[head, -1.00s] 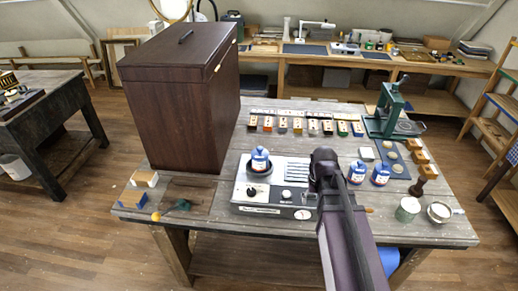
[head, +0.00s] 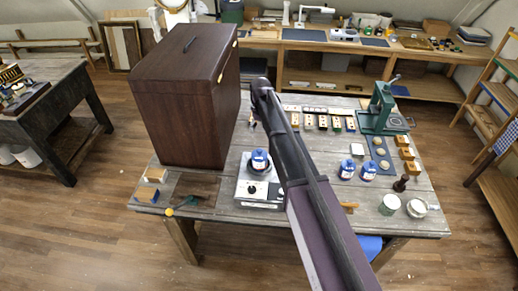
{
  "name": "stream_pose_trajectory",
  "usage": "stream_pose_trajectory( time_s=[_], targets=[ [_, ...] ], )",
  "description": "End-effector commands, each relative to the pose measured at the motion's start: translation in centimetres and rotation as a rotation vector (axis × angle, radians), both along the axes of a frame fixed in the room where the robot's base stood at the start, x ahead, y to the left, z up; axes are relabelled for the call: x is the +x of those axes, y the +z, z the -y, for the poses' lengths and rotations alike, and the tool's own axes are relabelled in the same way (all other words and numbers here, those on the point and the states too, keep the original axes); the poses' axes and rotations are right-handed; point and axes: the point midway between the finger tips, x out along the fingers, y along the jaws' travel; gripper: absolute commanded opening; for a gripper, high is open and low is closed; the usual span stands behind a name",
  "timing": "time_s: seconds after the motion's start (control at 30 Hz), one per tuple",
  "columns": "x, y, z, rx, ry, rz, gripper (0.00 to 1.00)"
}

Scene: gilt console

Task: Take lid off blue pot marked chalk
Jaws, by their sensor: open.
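Three small pots with blue tops and pale labels stand on the grey wooden table (head: 330,222). Two more pots, a left one (head: 346,169) and a right one (head: 368,171), stand side by side right of my arm. Their label writing is too small to read, so I cannot tell which says chalk. My arm reaches over the table, its far end beyond the pots. My gripper does not show.
A tall dark brown box (head: 185,105) fills the table's back left. A row of small blocks (head: 322,122) and a green press (head: 383,108) stand at the back. A dark stamp (head: 400,184) and two tins, one green-sided (head: 389,204), are at the right. My arm hides part of the device.

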Motion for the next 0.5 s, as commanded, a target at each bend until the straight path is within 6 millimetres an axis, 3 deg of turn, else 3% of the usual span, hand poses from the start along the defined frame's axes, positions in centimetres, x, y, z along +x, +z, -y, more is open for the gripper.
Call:
stream_pose_trajectory(
  time_s=[0.13, 0.5],
  targets=[
    [0.61, 0.64, -0.89, 0.000, 0.010, 0.000, 0.79],
    [0.56, 0.50, -0.96, 0.000, 0.011, 0.000, 0.79]
  ],
)
